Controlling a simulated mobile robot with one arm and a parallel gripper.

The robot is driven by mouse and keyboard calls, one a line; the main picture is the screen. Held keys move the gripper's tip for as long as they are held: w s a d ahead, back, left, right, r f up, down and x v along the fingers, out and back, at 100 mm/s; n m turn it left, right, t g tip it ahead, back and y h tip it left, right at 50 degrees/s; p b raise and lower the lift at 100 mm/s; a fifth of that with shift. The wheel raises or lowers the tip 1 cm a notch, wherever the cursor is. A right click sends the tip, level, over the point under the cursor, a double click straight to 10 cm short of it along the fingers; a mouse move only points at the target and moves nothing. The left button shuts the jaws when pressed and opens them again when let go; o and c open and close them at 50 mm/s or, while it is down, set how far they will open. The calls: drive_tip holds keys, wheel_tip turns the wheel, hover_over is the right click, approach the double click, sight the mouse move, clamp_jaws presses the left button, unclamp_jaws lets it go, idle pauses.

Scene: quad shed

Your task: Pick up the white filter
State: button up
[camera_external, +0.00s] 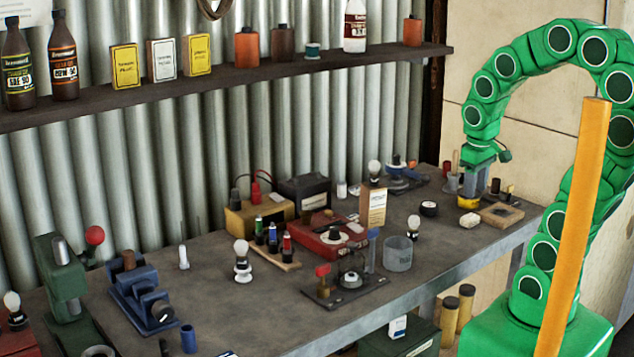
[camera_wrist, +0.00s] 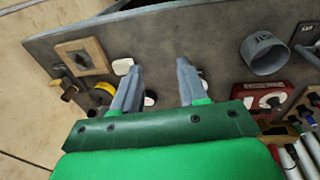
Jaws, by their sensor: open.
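A small white rounded block, which looks like the white filter (camera_external: 470,220), lies on the grey workbench near its right end. It also shows in the wrist view (camera_wrist: 122,66), just left of the left fingertip. My gripper (camera_external: 476,190) is above the right end of the bench, pointing down, behind and slightly right of the white block. In the wrist view my gripper (camera_wrist: 158,66) is open, with both grey fingers apart and nothing held between them. The left finger comes close to the white block in the picture; I cannot tell the height between them.
A wooden board with a ring (camera_external: 502,214) lies right of the white block. A yellow item (camera_external: 469,201) stands behind it. A black disc (camera_external: 428,208) and a grey cup (camera_external: 398,253) are to its left. An orange post (camera_external: 575,220) stands in front of my arm.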

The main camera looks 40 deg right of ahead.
drive_tip(key=s+a+g+y, duration=0.1)
drive_tip(key=s+a+g, duration=0.3)
drive_tip(key=s, duration=0.6)
drive_tip(key=w+a+r+m+t+y, duration=0.1)
drive_tip(key=w+a+r+m+t, duration=0.1)
drive_tip(key=w, duration=0.8)
drive_tip(key=w+a+r+m+t+y, duration=0.1)
drive_tip(key=w+m, duration=0.1)
drive_tip(key=w, duration=0.7)
drive_tip(key=m+t+y, duration=0.4)
drive_tip(key=m+y, duration=0.1)
drive_tip(key=m, duration=1.5)
hover_over(342, 182)
drive_tip(key=s+d, duration=0.2)
drive_tip(key=d, duration=0.1)
wheel_tip(342, 182, down, 12)
drive_tip(key=shift+w+a+f+m, duration=0.1)
drive_tip(key=shift+w+f+m, duration=0.1)
drive_tip(key=shift+f+m, duration=0.3)
drive_tip(key=shift+t, duration=0.3)
drive_tip(key=shift+s+f+x, duration=0.1)
drive_tip(key=shift+s+x, duration=0.05)
drive_tip(key=shift+x, duration=1.75)
drive_tip(key=shift+s+f+x, duration=0.1)
drive_tip(key=shift+s+x, duration=0.05)
drive_tip(key=shift+x, duration=1.7)
drive_tip(key=c, duration=0.7)
drive_tip(key=shift+r, duration=0.2)
